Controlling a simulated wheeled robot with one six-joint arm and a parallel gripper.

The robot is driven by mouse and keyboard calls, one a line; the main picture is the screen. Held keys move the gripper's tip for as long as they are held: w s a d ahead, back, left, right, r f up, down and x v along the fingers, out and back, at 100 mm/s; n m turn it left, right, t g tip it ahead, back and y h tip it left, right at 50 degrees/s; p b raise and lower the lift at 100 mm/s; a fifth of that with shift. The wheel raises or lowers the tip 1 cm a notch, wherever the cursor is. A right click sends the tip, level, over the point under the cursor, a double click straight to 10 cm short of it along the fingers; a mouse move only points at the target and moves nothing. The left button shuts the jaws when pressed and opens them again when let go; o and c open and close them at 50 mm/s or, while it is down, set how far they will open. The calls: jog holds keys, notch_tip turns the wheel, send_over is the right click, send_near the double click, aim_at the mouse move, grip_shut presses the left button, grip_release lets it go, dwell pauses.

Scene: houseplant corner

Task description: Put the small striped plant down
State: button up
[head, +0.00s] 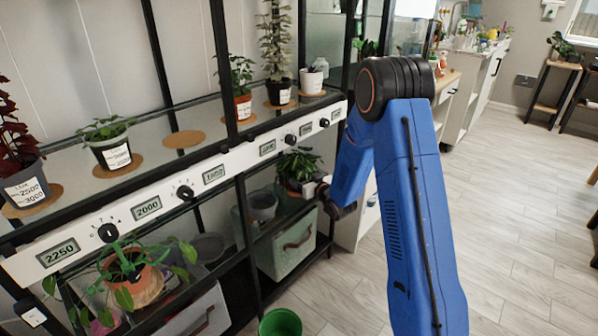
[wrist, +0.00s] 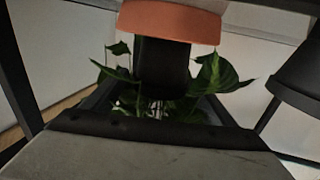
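The small striped plant (head: 298,162) has narrow green leaves and a terracotta pot. It is inside the rack, under the upper shelf, at the right end. My gripper (head: 317,189) is right beside the pot and appears shut on it, though the fingertips are largely hidden. In the wrist view, the orange pot (wrist: 170,22) fills the top middle and light-marked green leaves (wrist: 218,76) spread below it. A black part stands between them. I cannot tell whether the pot's base touches the lower shelf (head: 272,231).
On the upper shelf, one cork mat (head: 184,139) is bare between potted plants. A grey pot (head: 262,205) stands left of the striped plant. A trailing plant (head: 140,275) is lower left. Black posts (head: 248,235) and the upper shelf's front panel (head: 213,174) border the space. A green pot (head: 280,324) is below.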

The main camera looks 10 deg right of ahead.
jog(key=shift+r, duration=0.25)
jog(key=shift+s+d+r, duration=0.1)
jog(key=shift+s, duration=0.1)
jog(key=v, duration=1.2)
jog(key=s+d+r+m+g+h, duration=0.1)
jog(key=s+d+r+g+h, duration=0.2)
jog(key=s+r, duration=0.35)
jog(key=s+d+r+m+g+h, duration=0.1)
jog(key=s+d+r+g+h, duration=0.2)
jog(key=s+r, duration=0.35)
jog(key=s+a+r+m+g, duration=0.1)
jog(key=s+g, duration=0.2)
jog(key=s, duration=1.3)
jog(key=s+a+r+m+g, duration=0.1)
jog(key=s+a+g, duration=0.1)
jog(key=s, duration=1.4)
jog(key=shift+a+g, duration=0.2)
jog(key=shift+g, duration=0.3)
